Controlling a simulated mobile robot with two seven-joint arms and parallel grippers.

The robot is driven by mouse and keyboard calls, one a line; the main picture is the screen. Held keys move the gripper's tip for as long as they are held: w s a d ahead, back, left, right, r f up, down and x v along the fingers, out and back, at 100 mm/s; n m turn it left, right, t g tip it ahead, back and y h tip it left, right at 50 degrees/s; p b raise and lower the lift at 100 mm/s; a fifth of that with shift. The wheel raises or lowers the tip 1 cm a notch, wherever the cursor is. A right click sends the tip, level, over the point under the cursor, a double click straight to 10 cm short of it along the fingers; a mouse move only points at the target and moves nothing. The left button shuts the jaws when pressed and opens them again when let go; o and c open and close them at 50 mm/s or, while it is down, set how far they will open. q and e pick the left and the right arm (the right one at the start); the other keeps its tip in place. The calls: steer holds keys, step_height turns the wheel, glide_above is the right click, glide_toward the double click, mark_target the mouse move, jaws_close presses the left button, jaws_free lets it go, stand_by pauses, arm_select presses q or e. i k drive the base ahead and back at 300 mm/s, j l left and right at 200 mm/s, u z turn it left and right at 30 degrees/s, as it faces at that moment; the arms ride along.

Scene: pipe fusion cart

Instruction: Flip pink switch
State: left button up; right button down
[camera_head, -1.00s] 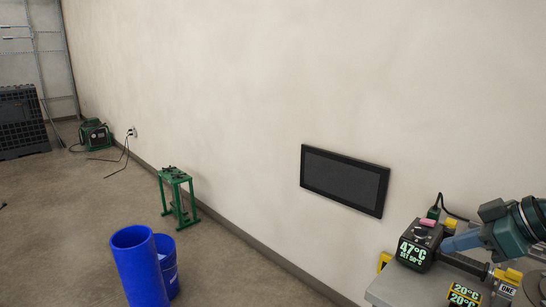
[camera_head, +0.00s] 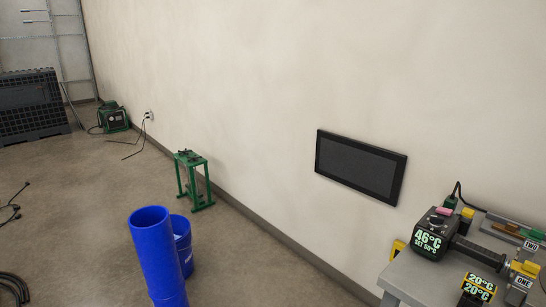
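The pink switch (camera_head: 443,211) is a small pink piece on top of a black heater unit (camera_head: 424,255) at the lower right. The unit's front display reads 46°C, with SET 50°C below it. It sits on a grey cart top (camera_head: 405,277). The switch is too small for me to tell which way it is tipped. Neither of my grippers shows in this view.
On the cart are a yellow-framed display (camera_head: 479,288) reading 20°C twice and labels ONE and TWO at the right edge. A blue pipe (camera_head: 158,255), a blue bin (camera_head: 182,240) and a green stand (camera_head: 192,180) are on the floor. A black screen (camera_head: 360,166) hangs on the wall.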

mark_target(446, 212)
steer(key=i+j, duration=0.1)
steer(key=i, duration=0.4)
steer(key=i+j+z, duration=0.1)
steer(key=i+z, duration=0.3)
steer(key=i+j+z, duration=0.2)
steer(key=z, duration=0.25)
steer(key=i, duration=0.1)
